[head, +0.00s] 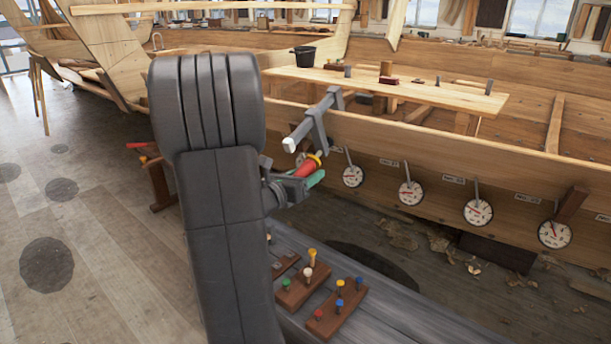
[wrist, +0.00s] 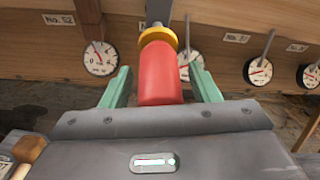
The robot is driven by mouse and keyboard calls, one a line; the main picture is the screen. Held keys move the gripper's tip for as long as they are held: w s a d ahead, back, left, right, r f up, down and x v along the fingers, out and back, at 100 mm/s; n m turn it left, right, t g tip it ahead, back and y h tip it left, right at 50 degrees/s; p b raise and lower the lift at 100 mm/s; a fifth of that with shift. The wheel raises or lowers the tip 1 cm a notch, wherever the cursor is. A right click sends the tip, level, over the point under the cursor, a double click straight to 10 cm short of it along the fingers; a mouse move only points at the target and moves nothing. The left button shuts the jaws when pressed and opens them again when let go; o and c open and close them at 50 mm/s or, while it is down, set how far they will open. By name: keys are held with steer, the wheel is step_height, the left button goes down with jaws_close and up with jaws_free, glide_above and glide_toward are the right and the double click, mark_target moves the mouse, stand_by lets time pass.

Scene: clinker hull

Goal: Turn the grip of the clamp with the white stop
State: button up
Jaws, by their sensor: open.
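A grey clamp (head: 318,120) sits on the top edge of the hull plank, with a white stop (head: 290,145) at the near end of its bar. Its red grip (head: 307,168) hangs below with a yellow collar (head: 315,159). In the wrist view the red grip (wrist: 160,78) points towards me, with the yellow collar (wrist: 158,37) at its far end. My gripper (head: 305,181) is open, its green fingers on either side of the grip. In the wrist view a gap shows between the grip and each finger. My arm hides part of the hull.
Several round dials (head: 411,193) with handles line the hull plank right of the clamp. A bench (head: 400,290) below carries wooden blocks with coloured pegs (head: 338,306). A plank table (head: 440,95) with small items and a black bucket (head: 304,56) stands behind.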

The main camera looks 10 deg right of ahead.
steer(key=shift+d, duration=0.1)
steer(key=c, duration=1)
steer(key=shift+f+b, duration=0.1)
steer(key=shift+b, duration=0.2)
